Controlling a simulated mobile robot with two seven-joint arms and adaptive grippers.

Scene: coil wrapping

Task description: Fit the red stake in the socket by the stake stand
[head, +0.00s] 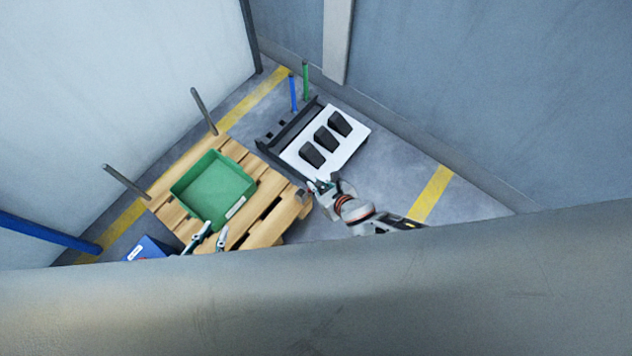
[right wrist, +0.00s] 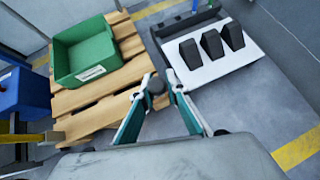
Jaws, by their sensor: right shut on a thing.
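No red stake can be made out in either view. The stake stand (head: 285,128) is a dark bar on the floor, with a blue stake (head: 293,93) and a green stake (head: 306,80) upright at its far end. My right gripper (head: 316,187) is beside the pallet's right corner, near the white board. In the right wrist view its fingertips (right wrist: 163,84) are closed about a dark round-ended thing (right wrist: 157,86), whose colour and length I cannot tell. My left gripper (head: 212,236) is open and empty at the pallet's near edge. The socket cannot be made out.
A wooden pallet (head: 262,232) carries a green bin (head: 213,190), with grey posts (head: 204,111) at its left corners. A white board (head: 350,150) with three black wedges lies beside the stand. A blue box (head: 148,248) is at lower left. Walls close in behind; floor at right is clear.

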